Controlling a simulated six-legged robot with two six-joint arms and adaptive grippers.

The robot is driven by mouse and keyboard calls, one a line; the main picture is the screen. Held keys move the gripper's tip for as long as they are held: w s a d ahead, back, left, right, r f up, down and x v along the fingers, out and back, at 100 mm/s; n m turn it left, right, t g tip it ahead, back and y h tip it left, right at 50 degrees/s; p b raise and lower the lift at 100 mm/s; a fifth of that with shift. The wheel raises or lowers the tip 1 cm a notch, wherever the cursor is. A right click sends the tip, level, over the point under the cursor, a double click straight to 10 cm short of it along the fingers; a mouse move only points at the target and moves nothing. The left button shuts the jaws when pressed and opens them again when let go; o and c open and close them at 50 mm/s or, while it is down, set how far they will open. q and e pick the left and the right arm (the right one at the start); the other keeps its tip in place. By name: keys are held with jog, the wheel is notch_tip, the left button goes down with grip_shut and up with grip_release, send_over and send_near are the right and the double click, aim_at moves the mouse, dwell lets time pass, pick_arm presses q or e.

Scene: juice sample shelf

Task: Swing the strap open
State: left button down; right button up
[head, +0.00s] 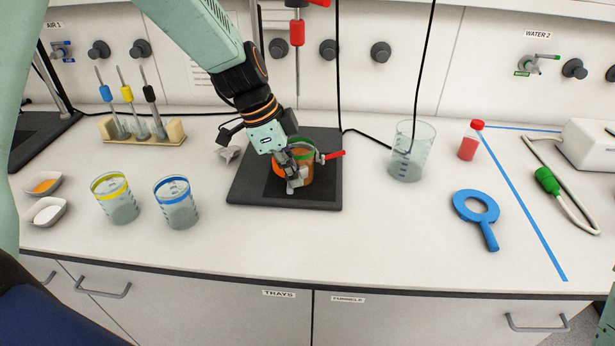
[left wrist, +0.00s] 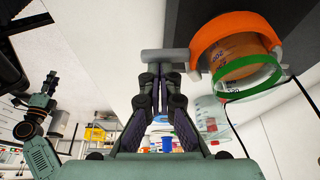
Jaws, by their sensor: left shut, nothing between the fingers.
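An orange strap (head: 279,168) curves around a beaker with a green band (head: 306,148) on a black plate (head: 245,190). In the left wrist view the orange strap (left wrist: 228,32) shows at the upper right, with a grey tab (left wrist: 165,55) sticking out to its left.
A red-handled part (head: 333,155) sticks out right of the beaker. A large beaker (head: 411,150) with a black cable stands further right. Yellow-banded (head: 117,203) and blue-banded (head: 178,206) beakers stand at the left. The counter in front of the plate is clear.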

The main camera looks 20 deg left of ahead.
pick_arm(q)
jog(key=a+m+g, duration=0.1)
jog(key=a+m, duration=0.2)
jog(key=s+a+m+g+p, duration=0.1)
jog(key=a+m, duration=0.2)
jog(key=a+m+g, duration=0.1)
jog(key=a+m, duration=0.2)
jog(key=shift+s, duration=0.2)
jog(key=shift+w+a, duration=0.15)
jog(key=shift+a, duration=0.25)
jog(key=shift+w+a+p, duration=0.1)
jog(key=shift+a+p, duration=0.35)
jog(key=shift+a, duration=0.45)
jog(key=shift+w+a, duration=0.35)
jog(key=shift+w, duration=0.1)
jog(key=shift+s, duration=0.1)
